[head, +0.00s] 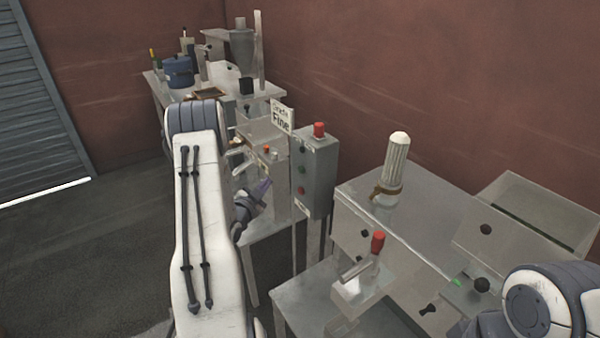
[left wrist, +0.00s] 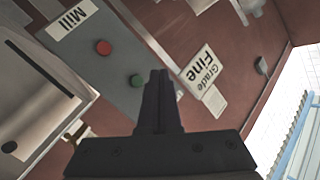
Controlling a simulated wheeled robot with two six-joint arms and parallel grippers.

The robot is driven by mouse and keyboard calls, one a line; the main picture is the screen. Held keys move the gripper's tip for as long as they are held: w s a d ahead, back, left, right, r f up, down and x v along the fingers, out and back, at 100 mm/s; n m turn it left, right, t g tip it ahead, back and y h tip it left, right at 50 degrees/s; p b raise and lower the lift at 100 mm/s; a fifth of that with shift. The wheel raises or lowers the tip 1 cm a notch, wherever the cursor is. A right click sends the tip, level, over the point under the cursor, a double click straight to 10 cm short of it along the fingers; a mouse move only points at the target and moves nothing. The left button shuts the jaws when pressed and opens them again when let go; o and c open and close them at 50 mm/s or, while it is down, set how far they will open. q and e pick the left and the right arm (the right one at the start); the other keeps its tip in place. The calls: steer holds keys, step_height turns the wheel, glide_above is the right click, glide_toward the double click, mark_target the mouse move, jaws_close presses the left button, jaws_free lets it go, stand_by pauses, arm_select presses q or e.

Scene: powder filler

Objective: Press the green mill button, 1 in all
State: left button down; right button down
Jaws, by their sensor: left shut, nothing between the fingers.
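The green button (left wrist: 136,81) sits on a grey panel with a "Mill" label (left wrist: 72,20) in the left wrist view. A red button (left wrist: 103,47) is between it and the label. My left gripper (left wrist: 160,75) is shut and empty, its tips showing just right of the green button; a gap to the panel cannot be judged there. In the head view my left gripper (head: 265,186) is left of the grey control box (head: 320,178), apart from it.
A "Grade Fine" sign (head: 281,117) stands beside the box, and a red knob (head: 319,129) tops it. A blue pot (head: 178,72) is on the back table. Open floor lies left.

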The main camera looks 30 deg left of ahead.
mark_target(301, 169)
arm_select(q)
steer(key=shift+a, duration=0.1)
steer(key=w+d, duration=0.3)
steer(key=w, duration=0.5)
steer(key=shift+d, duration=0.2)
stand_by(0.3)
steer(key=shift+w, duration=0.1)
stand_by(1.8)
steer(key=shift+w+d+b, duration=0.15)
steer(key=shift+w+b, duration=0.15)
steer(key=shift+b, duration=0.15)
